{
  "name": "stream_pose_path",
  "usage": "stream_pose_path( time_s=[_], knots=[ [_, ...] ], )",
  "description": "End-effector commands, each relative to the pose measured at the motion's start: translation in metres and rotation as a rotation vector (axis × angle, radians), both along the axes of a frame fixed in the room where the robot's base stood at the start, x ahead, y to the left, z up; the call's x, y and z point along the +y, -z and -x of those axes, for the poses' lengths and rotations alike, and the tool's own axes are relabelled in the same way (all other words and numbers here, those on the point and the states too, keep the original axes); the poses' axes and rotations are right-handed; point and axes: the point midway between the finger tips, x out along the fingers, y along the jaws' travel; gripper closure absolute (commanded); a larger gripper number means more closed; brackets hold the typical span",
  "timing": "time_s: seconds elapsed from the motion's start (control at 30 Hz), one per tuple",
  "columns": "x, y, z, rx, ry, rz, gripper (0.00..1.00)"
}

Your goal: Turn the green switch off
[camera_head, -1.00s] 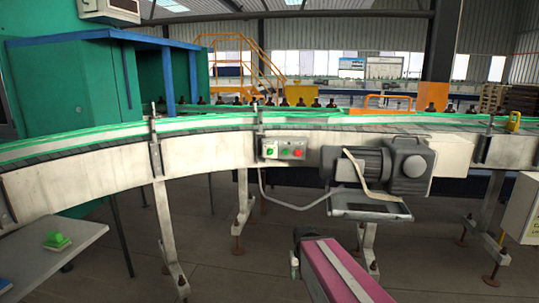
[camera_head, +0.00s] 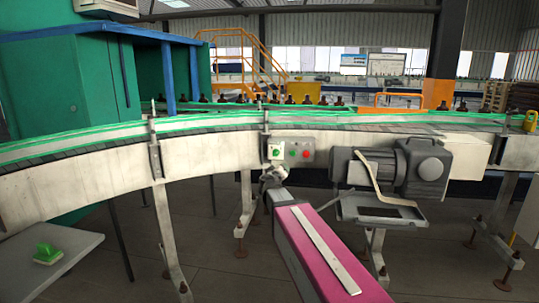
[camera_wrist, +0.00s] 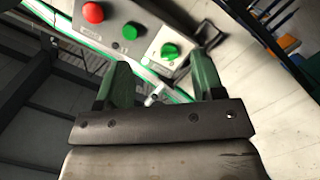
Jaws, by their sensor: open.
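A control box (camera_head: 290,151) is mounted on the side of the conveyor. It bears a green switch (camera_head: 275,151) at the left and a red button (camera_head: 306,153) at the right. In the wrist view the box is tilted, with the green switch (camera_wrist: 169,51) just beyond my fingertips, the red button (camera_wrist: 93,12) at upper left and a small green light (camera_wrist: 130,31) between them. My gripper (camera_wrist: 160,74) is open and empty, its two green fingers on either side of the switch's line. In the head view my gripper (camera_head: 271,178) is just below the box.
A grey motor (camera_head: 385,170) hangs on the conveyor right of the box, with a tray below it. A conveyor leg stands behind my arm. A grey table (camera_head: 70,275) at lower left holds a separate green object (camera_head: 45,253). Bottles stand on the conveyor behind.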

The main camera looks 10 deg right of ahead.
Motion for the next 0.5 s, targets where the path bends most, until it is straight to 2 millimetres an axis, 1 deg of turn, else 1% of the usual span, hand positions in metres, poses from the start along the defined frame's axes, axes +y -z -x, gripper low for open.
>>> stream_pose_path(
  time_s=[0.03,0.1,0.2,0.37,0.5],
  knots=[
    [0.008,-0.013,-0.007,-0.030,-0.032,0.026,0.38],
    [0.017,-0.025,-0.012,-0.059,-0.065,0.052,0.38],
    [0.024,-0.035,-0.015,-0.080,-0.094,0.076,0.38],
    [0.025,-0.038,-0.021,-0.086,-0.102,0.083,0.38],
    [0.020,-0.037,-0.034,-0.086,-0.100,0.082,0.38]
  ],
)
